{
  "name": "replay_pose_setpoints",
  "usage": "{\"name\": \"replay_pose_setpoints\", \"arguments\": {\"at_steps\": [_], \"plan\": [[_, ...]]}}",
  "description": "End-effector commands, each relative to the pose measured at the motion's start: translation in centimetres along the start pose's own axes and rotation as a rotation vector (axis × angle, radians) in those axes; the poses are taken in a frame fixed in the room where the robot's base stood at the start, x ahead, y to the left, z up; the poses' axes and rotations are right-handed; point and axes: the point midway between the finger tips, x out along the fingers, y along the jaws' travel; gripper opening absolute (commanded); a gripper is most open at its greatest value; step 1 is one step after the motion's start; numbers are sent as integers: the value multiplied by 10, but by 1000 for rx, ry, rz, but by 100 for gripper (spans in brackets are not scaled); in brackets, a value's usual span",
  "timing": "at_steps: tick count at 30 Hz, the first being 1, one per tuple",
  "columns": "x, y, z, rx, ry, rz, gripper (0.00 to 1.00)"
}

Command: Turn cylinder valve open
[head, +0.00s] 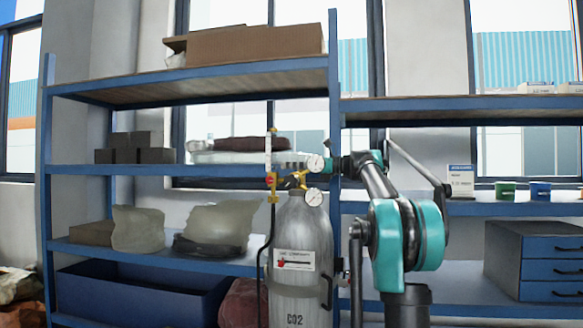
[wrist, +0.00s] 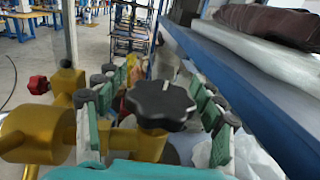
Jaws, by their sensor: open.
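The grey CO2 cylinder (head: 300,240) stands upright in the head view, with a brass valve and regulator (head: 292,181) on top. In the wrist view, a black lobed valve knob (wrist: 160,103) lies between the two fingers, with brass fittings (wrist: 40,135) beside and below it. My gripper (wrist: 152,80) is open, with a green-padded finger on each side of the knob and visible gaps to it. In the head view my gripper (head: 290,159) is at valve height, pointing left and partly hidden by a gauge. A small red knob (wrist: 38,84) sits left of the fingers.
A blue shelf edge (wrist: 240,85) runs close along the right of the wrist view. Two round gauges (head: 314,179) stick out at the cylinder top. Shelving with boxes (head: 255,42) and bags (head: 218,222) stands behind. A black hose (head: 260,262) hangs left of the cylinder.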

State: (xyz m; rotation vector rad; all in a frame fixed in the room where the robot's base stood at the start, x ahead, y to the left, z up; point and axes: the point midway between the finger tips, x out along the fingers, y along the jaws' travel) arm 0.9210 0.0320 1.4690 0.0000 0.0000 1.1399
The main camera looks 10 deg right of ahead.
Motion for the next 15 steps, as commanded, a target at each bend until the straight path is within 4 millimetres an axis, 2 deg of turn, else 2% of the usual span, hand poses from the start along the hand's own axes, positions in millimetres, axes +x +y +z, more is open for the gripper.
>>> {"name": "replay_pose_setpoints", "arguments": {"at_steps": [8, 15], "plan": [[2, 0, 0, 0, 0, 0, 68], [1, 0, 0, 0, 0, 0, 41]]}}
